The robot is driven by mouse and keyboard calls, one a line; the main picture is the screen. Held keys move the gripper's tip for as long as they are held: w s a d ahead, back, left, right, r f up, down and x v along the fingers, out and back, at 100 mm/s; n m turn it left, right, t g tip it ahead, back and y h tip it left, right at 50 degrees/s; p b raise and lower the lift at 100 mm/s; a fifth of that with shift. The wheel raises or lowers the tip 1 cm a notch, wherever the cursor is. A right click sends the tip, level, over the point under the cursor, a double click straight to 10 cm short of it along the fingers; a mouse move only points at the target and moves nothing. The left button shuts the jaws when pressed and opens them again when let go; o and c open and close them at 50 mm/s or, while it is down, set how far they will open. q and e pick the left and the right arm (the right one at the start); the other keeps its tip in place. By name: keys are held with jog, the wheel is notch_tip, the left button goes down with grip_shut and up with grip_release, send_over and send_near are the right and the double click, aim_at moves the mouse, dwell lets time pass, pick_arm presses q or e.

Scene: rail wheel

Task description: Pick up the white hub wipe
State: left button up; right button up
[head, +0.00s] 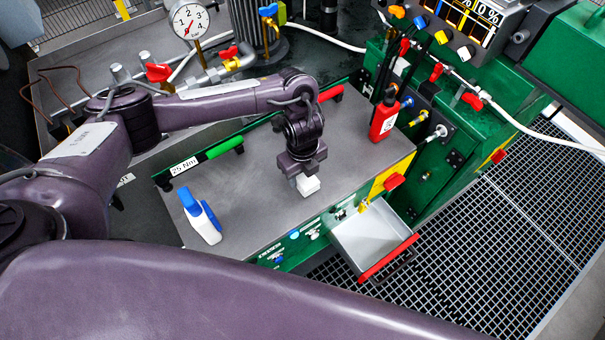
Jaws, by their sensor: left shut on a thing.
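The white hub wipe (308,185) is a small white block at the tip of my left gripper (305,174), over the grey bench top (255,200). My left gripper points down and is shut on the wipe. Its fingertips are small here and partly hidden by the gripper body. I cannot tell whether the wipe touches the bench top or hangs just above it. My right gripper is not in view.
A white bottle with a blue cap (202,217) stands left on the bench, and a red bottle (384,118) stands at the back right. A green-handled torque wrench (222,148) lies along the back edge. An open drawer (372,240) juts out in front.

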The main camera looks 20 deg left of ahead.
pick_arm(q)
jog(key=shift+r, duration=0.15)
jog(key=shift+r, duration=0.25)
notch_tip(320, 180, up, 19)
jog(key=p, duration=0.3)
jog(key=shift+r, duration=0.1)
